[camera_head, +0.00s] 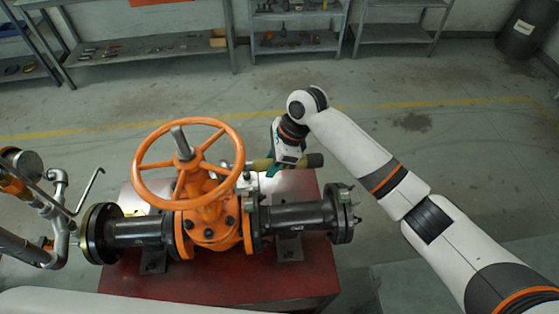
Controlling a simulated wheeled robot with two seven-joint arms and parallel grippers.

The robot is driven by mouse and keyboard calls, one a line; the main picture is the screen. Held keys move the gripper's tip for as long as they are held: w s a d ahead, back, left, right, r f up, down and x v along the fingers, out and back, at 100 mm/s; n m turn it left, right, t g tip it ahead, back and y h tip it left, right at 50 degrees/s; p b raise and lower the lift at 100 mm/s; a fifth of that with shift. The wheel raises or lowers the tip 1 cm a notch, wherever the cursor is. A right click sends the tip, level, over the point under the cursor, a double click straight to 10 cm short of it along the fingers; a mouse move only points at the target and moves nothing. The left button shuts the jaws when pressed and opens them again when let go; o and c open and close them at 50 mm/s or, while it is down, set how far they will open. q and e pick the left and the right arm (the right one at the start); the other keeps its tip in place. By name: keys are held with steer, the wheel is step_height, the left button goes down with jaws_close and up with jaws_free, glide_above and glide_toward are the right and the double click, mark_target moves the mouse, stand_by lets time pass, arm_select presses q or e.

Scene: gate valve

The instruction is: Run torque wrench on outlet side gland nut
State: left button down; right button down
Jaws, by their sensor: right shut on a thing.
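The orange gate valve (208,222) stands on a red bench (215,288), with its orange handwheel (236,135) on a grey stem (181,142). My right gripper (278,168) is to the right of the handwheel and shut on the torque wrench (316,160). The wrench has an olive shaft and a dark grip and lies roughly level, pointing left toward the valve. Its head end is near the handwheel's right rim, and I cannot tell whether it touches a nut. The gland nuts under the wheel are too small to tell apart. My left gripper is not in view.
Dark flanged pipes (297,216) run out from both sides of the valve. Grey pipework with a gauge (27,164) and a bent rod (88,190) stands at the left. Shelves (150,50) line the back wall, with a dark bin (521,40) at the right. The floor between is clear.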

steer(key=shift+s+a+r, duration=0.1)
steer(key=shift+a+r, duration=0.05)
steer(key=shift+a, duration=0.3)
stand_by(1.0)
steer(key=shift+f, duration=1.45)
stand_by(1.1)
steer(key=shift+r, duration=0.3)
stand_by(0.4)
steer(key=shift+r, duration=1.4)
steer(key=shift+d, duration=0.1)
steer(key=w+d, duration=0.2)
steer(key=d, duration=1.1)
steer(key=shift+w+d, duration=0.35)
steer(key=shift+w, duration=0.05)
